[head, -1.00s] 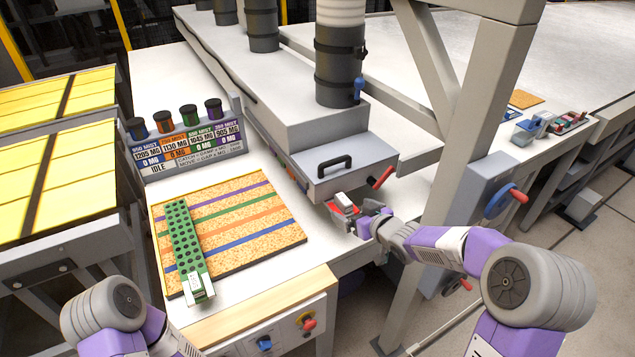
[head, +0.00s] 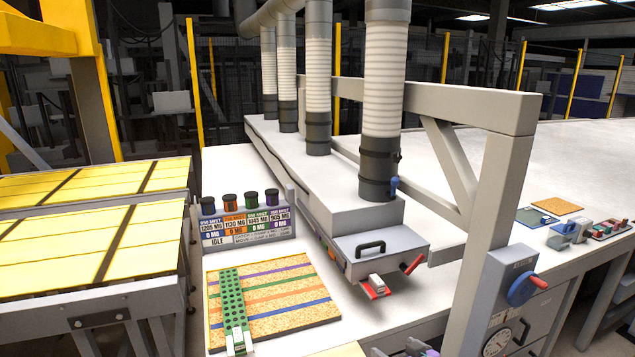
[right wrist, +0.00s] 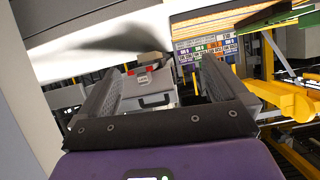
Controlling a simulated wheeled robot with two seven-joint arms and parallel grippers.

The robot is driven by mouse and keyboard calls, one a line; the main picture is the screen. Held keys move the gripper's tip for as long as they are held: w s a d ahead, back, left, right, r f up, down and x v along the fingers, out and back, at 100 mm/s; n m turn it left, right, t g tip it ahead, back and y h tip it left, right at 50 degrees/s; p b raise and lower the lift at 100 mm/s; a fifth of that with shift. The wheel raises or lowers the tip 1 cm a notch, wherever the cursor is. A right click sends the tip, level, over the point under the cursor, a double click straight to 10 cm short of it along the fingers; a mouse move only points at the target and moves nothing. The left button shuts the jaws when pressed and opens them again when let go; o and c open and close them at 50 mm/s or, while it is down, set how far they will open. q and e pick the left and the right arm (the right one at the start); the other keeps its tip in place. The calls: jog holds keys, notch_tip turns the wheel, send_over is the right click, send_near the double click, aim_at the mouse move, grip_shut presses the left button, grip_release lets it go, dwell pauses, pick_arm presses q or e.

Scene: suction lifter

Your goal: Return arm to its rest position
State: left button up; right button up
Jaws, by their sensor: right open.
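My right gripper (head: 412,346) shows at the bottom edge of the head view, below and apart from the suction lifter (head: 350,210). In the right wrist view the right gripper (right wrist: 160,85) has its two fingers spread, with nothing held between them. Beyond the fingers is the lifter's grey front box with a black handle (right wrist: 154,100). A red piece with a white block (head: 375,287) sits under that box's front edge, clear of the gripper. The rest of the right arm is out of the head view. My left gripper is not in view.
A cork board with coloured stripes (head: 290,290) and a green perforated strip (head: 233,305) lie on the white table. Yellow-topped tables (head: 90,250) are at left.

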jog(key=s+a+f+m+g, duration=0.1)
jog(key=s+a+f+g, duration=0.1)
jog(key=s+f, duration=0.35)
jog(key=s+a+f+m+g+b, duration=0.1)
jog(key=s+a+f+g, duration=0.1)
jog(key=f, duration=0.7)
jog(key=s+a+f+m+g, duration=0.2)
jog(key=s+f, duration=0.1)
jog(key=f, duration=0.4)
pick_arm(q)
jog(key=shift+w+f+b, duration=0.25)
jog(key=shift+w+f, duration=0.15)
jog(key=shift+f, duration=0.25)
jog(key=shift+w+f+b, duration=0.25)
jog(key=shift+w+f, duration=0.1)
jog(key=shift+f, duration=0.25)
pick_arm(e)
jog(key=s+a+f+m+g, duration=0.1)
jog(key=s+a+f+g, duration=0.1)
jog(key=s+f, duration=0.3)
jog(key=s+a+f+m+g, duration=0.1)
jog(key=s+f, duration=0.4)
jog(key=s, duration=0.8)
jog(key=a+g, duration=0.1)
jog(key=g, duration=0.1)
jog(key=shift+s+f+g, duration=0.3)
jog(key=shift+s, duration=0.1)
jog(key=shift+c, duration=0.5)
